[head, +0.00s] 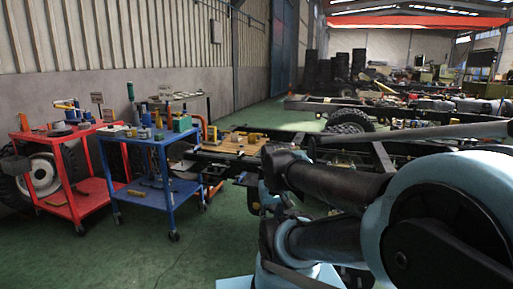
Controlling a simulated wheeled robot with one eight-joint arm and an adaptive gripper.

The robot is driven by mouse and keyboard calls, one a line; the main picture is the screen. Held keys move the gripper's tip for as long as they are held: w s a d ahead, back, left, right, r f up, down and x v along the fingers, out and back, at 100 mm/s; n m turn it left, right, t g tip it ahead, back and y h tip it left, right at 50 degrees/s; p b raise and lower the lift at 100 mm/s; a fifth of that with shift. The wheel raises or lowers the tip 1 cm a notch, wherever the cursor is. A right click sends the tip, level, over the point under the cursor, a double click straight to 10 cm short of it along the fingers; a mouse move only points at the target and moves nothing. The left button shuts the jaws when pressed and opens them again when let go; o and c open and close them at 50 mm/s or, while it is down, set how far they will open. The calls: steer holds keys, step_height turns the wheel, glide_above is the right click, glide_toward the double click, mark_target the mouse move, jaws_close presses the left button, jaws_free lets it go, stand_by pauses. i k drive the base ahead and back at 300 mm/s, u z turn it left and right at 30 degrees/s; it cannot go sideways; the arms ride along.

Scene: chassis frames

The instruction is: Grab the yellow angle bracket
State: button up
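A small yellow piece (254,138) lies on a wooden board (228,147) in the middle of the head view. It may be the yellow angle bracket, but it is too small to make out its shape. My arm (335,185) reaches in from the right with dark links and pale blue joints. Its far end is around the middle of the view, in front of and below the board. My gripper cannot be picked out clearly from the dark parts there, and its fingers cannot be made out.
A blue cart (145,197) with tools and boxes on top stands left of the board. A red cart (72,209) stands further left, with a wheel behind it. Dark chassis beams (400,150) and a tyre (350,121) lie behind my arm. Green floor (130,255) is clear at front left.

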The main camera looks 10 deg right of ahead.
mark_target(251, 140)
steer(key=k, duration=0.95)
steer(key=u, duration=0.6)
steer(key=i, duration=2.15)
steer(key=z, duration=0.8)
steer(key=i, duration=0.65)
steer(key=z, duration=0.4)
